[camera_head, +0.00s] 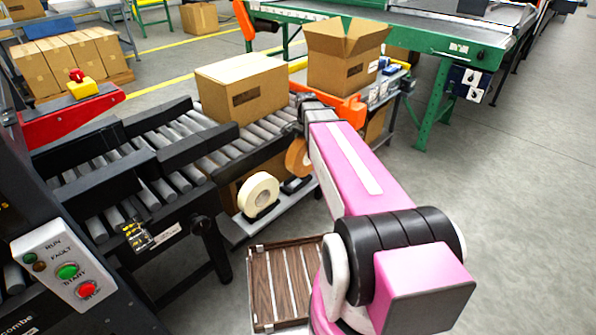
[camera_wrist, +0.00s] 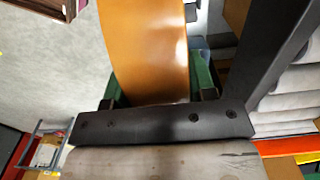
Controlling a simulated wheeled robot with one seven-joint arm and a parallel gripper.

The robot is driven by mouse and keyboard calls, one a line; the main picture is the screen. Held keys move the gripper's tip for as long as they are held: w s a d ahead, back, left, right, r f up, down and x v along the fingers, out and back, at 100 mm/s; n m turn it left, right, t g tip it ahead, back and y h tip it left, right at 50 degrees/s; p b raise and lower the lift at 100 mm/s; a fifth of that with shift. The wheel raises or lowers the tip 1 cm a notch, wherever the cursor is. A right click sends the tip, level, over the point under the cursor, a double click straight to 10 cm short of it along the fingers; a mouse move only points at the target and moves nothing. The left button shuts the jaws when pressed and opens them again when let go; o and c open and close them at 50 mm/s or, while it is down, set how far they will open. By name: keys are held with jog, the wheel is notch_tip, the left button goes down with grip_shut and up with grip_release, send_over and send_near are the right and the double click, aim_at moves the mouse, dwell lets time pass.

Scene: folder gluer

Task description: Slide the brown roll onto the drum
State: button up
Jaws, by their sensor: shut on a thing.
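The brown roll (camera_head: 297,158) shows in the head view just left of my pink arm, partly hidden by it. In the wrist view the brown roll (camera_wrist: 152,45) is large and close, cut off by the top edge. My gripper (camera_wrist: 158,100) is shut on the roll, with a dark jaw piece at each side of its lower end. In the head view my gripper is mostly hidden behind my arm. I cannot make out the drum with certainty. A dark holder (camera_head: 296,186) sits below the brown roll, on the low shelf.
A cream roll (camera_head: 258,194) stands on the low shelf (camera_head: 240,229) beside the conveyor. A closed carton (camera_head: 241,85) rests on the conveyor rollers, and an open carton (camera_head: 345,60) stands beyond. A slatted wooden crate (camera_head: 277,285) is below. Open floor lies to the right.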

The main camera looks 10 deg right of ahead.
jog(key=s+d+r, duration=0.3)
jog(key=s+r, duration=0.1)
dwell(0.5)
jog(key=shift+a, duration=0.1)
